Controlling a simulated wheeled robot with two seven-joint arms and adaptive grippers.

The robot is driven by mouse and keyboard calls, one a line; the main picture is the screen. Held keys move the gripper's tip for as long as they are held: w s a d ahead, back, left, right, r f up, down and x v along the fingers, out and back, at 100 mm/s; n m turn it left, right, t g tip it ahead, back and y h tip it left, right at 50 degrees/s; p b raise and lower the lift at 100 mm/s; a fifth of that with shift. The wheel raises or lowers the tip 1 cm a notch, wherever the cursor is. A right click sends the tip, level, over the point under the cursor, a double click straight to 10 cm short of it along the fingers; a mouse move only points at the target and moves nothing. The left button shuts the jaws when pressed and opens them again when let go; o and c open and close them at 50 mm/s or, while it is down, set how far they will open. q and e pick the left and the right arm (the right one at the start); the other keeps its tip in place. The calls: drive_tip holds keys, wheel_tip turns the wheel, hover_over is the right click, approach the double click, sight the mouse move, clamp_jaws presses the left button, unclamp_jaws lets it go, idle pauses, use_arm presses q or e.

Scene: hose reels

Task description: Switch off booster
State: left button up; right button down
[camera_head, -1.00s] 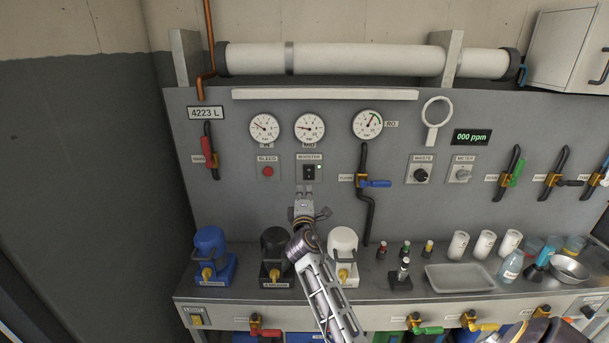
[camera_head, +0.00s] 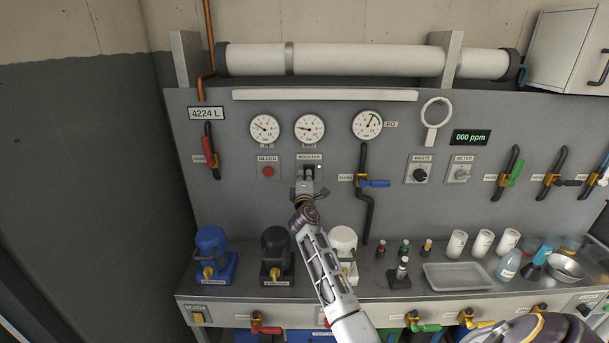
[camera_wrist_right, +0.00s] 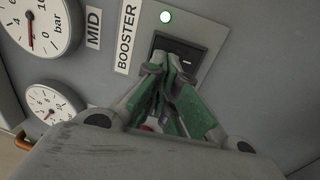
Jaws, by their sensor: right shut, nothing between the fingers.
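The booster switch (camera_wrist_right: 181,50) is a black rocker in a light plate on the grey panel, labelled BOOSTER. My left gripper is not in view.
The red bleed button (camera_head: 268,171) is left of the booster plate. A blue-handled valve (camera_head: 374,183) and black pipe are to the right. Below stand blue (camera_head: 211,250), black (camera_head: 276,252) and white (camera_head: 342,246) pumps on the bench, close to my right arm.

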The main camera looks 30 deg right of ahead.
drive_tip(key=shift+w+d, duration=0.2)
drive_tip(key=shift+w, duration=0.2)
drive_tip(key=shift+r, duration=0.1)
drive_tip(key=shift+w+d+r, duration=0.1)
drive_tip(key=shift+w+d, duration=0.05)
drive_tip(key=shift+w, duration=0.1)
drive_tip(key=shift+s, duration=0.1)
idle(0.4)
